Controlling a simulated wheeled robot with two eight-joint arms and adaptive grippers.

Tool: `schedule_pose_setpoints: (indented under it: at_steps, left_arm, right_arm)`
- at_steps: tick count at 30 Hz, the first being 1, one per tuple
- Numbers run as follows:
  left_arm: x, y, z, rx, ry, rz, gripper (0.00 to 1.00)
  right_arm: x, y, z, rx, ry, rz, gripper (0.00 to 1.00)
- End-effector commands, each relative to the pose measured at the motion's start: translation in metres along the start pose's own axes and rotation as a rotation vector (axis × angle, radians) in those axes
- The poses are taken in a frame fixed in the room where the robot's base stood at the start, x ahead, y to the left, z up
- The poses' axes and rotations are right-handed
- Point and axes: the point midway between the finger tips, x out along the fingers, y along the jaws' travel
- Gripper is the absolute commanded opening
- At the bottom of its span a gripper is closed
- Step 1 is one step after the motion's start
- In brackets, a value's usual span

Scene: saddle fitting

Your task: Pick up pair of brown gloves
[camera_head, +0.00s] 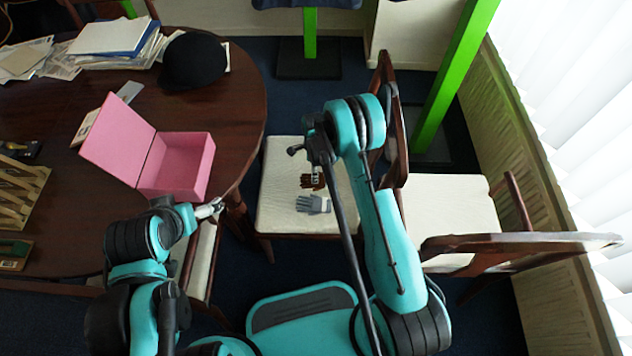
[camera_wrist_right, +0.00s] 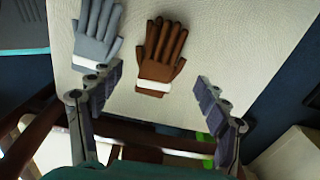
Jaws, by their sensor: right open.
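The brown gloves (camera_head: 309,183) lie on the cream chair seat (camera_head: 280,218), partly hidden by my right gripper in the head view. In the right wrist view the brown gloves (camera_wrist_right: 163,45) lie fingers away from me, with a white cuff band at the near end. My right gripper (camera_wrist_right: 157,84) is open and empty, its fingers on either side of the cuff end. It also shows above the seat in the head view (camera_head: 308,163). I cannot tell whether it touches the gloves. My left gripper (camera_head: 212,208) is near the table edge by the pink box; its jaws are too small to read.
Grey gloves (camera_wrist_right: 95,35) lie on the same seat, close beside the brown ones. An open pink box (camera_head: 183,165), a black cap (camera_head: 193,60) and papers (camera_head: 110,37) are on the round table (camera_head: 236,115). Another chair (camera_head: 460,215) stands at the right.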

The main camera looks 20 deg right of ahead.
Motion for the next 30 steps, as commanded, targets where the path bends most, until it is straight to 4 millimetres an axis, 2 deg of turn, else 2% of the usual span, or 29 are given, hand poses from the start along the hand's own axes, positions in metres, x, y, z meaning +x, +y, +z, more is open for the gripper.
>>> schedule_pose_setpoints:
  at_steps: [3,10,16,24,26,30]
  left_arm:
    - [0.006,0.000,0.004,0.000,0.000,0.000,1.00]
    - [0.016,0.000,0.012,0.000,0.000,0.000,1.00]
    - [0.030,0.000,0.022,0.000,0.000,0.000,1.00]
    - [0.030,0.000,0.022,0.000,0.000,0.000,1.00]
    - [0.030,0.000,0.021,0.000,0.000,0.000,1.00]
    - [0.030,0.000,0.022,0.000,0.000,0.000,1.00]
  right_arm:
    - [0.017,0.000,0.000,0.001,0.000,0.001,0.76]
    - [0.039,0.000,-0.003,0.000,0.000,0.000,0.76]
    - [0.070,-0.001,-0.005,-0.001,0.000,-0.001,0.76]
    - [0.074,-0.001,-0.005,-0.001,0.000,-0.001,0.76]
    - [0.074,-0.001,-0.005,-0.001,0.000,-0.001,0.63]
    - [0.073,-0.001,-0.005,-0.001,0.000,-0.001,0.26]
